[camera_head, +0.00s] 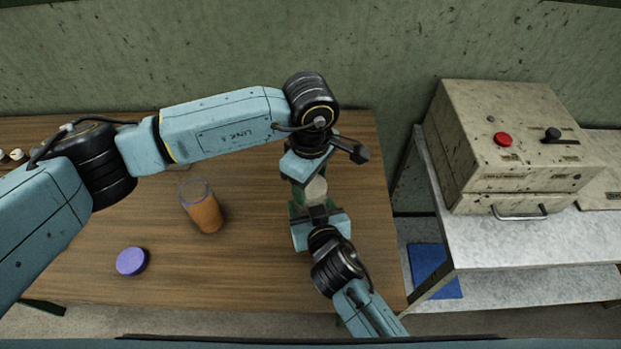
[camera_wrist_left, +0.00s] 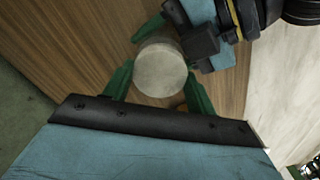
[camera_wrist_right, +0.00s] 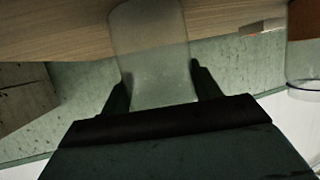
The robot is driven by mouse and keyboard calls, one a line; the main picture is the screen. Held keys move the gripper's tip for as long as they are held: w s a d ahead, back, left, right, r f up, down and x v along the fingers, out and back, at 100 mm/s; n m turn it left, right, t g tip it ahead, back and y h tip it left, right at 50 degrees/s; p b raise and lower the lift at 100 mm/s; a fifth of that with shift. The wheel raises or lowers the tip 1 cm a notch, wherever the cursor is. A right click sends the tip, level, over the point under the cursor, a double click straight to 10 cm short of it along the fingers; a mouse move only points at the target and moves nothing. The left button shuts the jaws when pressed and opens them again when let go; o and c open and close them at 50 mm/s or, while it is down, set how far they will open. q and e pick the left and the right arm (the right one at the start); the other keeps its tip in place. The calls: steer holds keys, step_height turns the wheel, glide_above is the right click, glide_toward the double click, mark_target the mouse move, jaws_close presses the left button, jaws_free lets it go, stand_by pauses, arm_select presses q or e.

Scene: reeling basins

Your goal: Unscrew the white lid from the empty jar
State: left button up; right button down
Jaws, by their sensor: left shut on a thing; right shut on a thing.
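The white lid (camera_head: 316,188) shows between my two grippers in the head view. It is a pale round disc in the left wrist view (camera_wrist_left: 160,68). My left gripper (camera_head: 311,181) comes from above, its green fingers shut on the lid's sides. The empty jar (camera_wrist_right: 155,55) is clear and fills the middle of the right wrist view. My right gripper (camera_wrist_right: 160,80) is shut on the jar's body from the side. In the head view, the grippers hide most of the jar. I cannot tell whether the lid has turned on the jar.
A jar with orange contents (camera_head: 204,213) stands left of the grippers on the wooden table (camera_head: 260,270). A purple lid (camera_head: 132,261) lies near the table's front left. A beige machine (camera_head: 510,150) stands on a grey bench to the right, across a gap.

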arm_select(q)
steer(key=o, duration=1.1)
steer(key=shift+r, duration=0.1)
step_height(320, 180, up, 4)
steer(key=shift+r, duration=0.15)
steer(key=shift+c, duration=0.5)
step_height(320, 180, up, 3)
steer(key=shift+r+m, duration=0.15)
steer(key=shift+m, duration=0.95)
steer(key=shift+f, duration=3.9)
